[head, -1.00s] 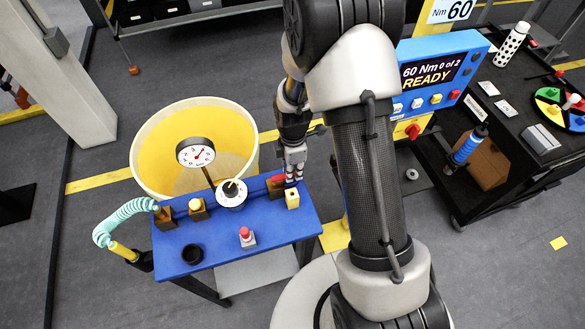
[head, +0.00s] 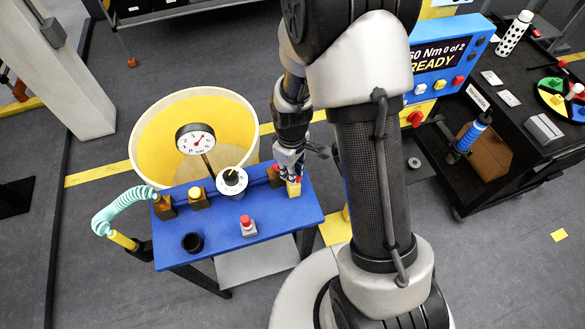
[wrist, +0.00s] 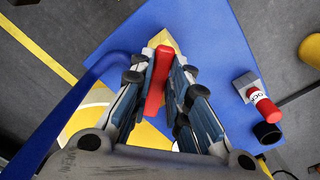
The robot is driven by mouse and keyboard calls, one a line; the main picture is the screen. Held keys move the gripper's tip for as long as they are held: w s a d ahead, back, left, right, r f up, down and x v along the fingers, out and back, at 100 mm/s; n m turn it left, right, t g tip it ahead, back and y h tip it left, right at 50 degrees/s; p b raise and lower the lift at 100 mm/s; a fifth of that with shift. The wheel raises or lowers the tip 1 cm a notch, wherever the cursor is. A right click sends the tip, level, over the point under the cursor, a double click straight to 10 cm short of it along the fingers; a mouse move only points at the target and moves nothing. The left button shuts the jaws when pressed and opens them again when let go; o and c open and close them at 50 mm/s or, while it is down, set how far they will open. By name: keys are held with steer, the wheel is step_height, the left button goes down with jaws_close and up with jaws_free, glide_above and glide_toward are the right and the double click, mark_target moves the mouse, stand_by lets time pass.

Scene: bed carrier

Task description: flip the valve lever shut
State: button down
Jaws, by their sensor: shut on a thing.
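The valve lever (wrist: 158,85) is a red bar in the wrist view, running lengthwise between my gripper's fingers. A yellow valve part (wrist: 167,40) shows at its far end. My gripper (head: 290,172) is over the back right of the blue bench (head: 250,262), beside the yellow block (head: 294,188). In the wrist view my gripper (wrist: 160,76) is shut on the red lever, with a finger on each side. The head view shows only small bits of red at the fingers, so the lever's angle is hard to judge there.
A black cup (head: 192,243) is at the front left. A large yellow-lined tub (head: 150,135) stands behind. A black cart (head: 510,140) is to the right.

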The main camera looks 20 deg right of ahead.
steer(key=shift+s+a+m+b, duration=0.2)
steer(key=shift+a+m, duration=0.4)
steer(key=shift+m, duration=0.65)
steer(key=shift+s+a+m+b, duration=0.15)
steer(key=shift+a+m, duration=0.4)
steer(key=shift+m, duration=0.75)
steer(key=shift+s+a+m+b, duration=0.1)
steer(key=shift+s+a+m, duration=0.15)
steer(key=shift+a+m, duration=0.7)
steer(key=shift+d+m, duration=0.35)
steer(key=shift+m, duration=0.05)
steer(key=c, duration=1.5)
jaws_free()
steer(key=shift+r, duration=6)
